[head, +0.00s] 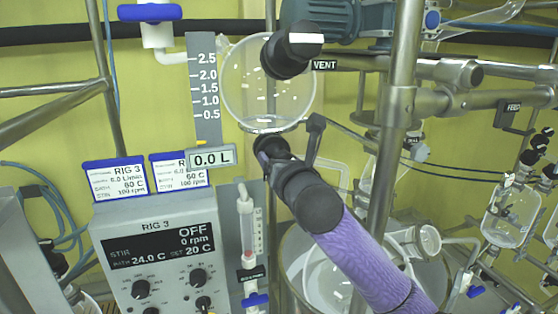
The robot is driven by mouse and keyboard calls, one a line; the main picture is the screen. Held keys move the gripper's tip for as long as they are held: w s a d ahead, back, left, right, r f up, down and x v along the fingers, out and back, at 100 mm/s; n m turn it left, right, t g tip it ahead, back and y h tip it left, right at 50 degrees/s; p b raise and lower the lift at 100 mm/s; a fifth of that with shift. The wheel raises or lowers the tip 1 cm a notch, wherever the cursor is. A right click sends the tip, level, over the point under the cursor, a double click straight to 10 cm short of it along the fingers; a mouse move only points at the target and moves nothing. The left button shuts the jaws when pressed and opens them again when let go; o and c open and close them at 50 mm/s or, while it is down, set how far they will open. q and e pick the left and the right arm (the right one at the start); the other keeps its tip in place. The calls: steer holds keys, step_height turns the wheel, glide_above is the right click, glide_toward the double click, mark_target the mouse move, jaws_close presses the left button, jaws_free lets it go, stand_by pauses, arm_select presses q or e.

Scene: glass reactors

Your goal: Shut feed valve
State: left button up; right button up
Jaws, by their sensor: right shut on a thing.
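A round glass feed vessel (262,85) hangs at the upper centre, beside a grey scale strip. My right gripper (275,150) reaches up from the lower right and is shut at the fitting just below this vessel. The feed valve there is mostly hidden by the gripper. A grey lever-like part (314,132) stands up just right of the gripper; I cannot tell whether it belongs to the valve. My left gripper is not in view.
A black VENT knob (290,50) with a white mark sits above the gripper. A steel post (392,130) rises close on the right. The RIG 3 control box (160,250) and a 0.0 L display (211,158) stand at left. A glass vessel (510,215) hangs far right.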

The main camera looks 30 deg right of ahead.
steer(key=m, duration=0.9)
steer(key=shift+m, duration=0.4)
steer(key=m, duration=1.4)
steer(key=shift+m, duration=0.3)
steer(key=m, duration=0.9)
steer(key=shift+f+m, duration=0.1)
steer(key=shift+m, duration=0.3)
steer(key=m, duration=0.4)
steer(key=shift+m, duration=0.3)
steer(key=m, duration=0.4)
steer(key=shift+m, duration=0.3)
steer(key=m, duration=0.9)
steer(key=shift+m, duration=0.4)
steer(key=m, duration=1)
steer(key=shift+m, duration=0.4)
steer(key=m, duration=0.4)
steer(key=shift+m, duration=0.3)
steer(key=m, duration=0.4)
steer(key=shift+m, duration=2.6)
